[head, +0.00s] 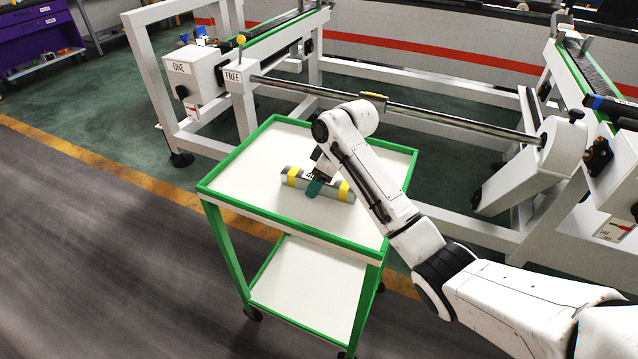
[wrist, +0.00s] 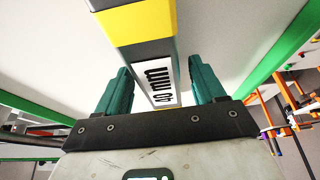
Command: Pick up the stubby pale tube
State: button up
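The stubby pale tube (head: 341,190) is grey with yellow bands and lies on the white top of a green-edged trolley (head: 236,181). In the wrist view the tube (wrist: 142,22) runs from the top edge down between my fingers, with a dark-lettered white label facing the camera. My gripper (head: 314,187) is at the tube's middle in the head view and hides part of it. In the wrist view its teal fingers (wrist: 161,88) are apart, one on each side of the tube, with narrow gaps visible. Contact is not clear.
A white frame holds a long metal bar (head: 430,118) behind the trolley, near my arm. Boxes marked ONE (head: 190,75) and FREE (head: 240,78) stand at its left. The trolley has a raised green rim and a bare lower shelf (head: 308,285). Floor at left is clear.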

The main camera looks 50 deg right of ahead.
jog(key=c, duration=1)
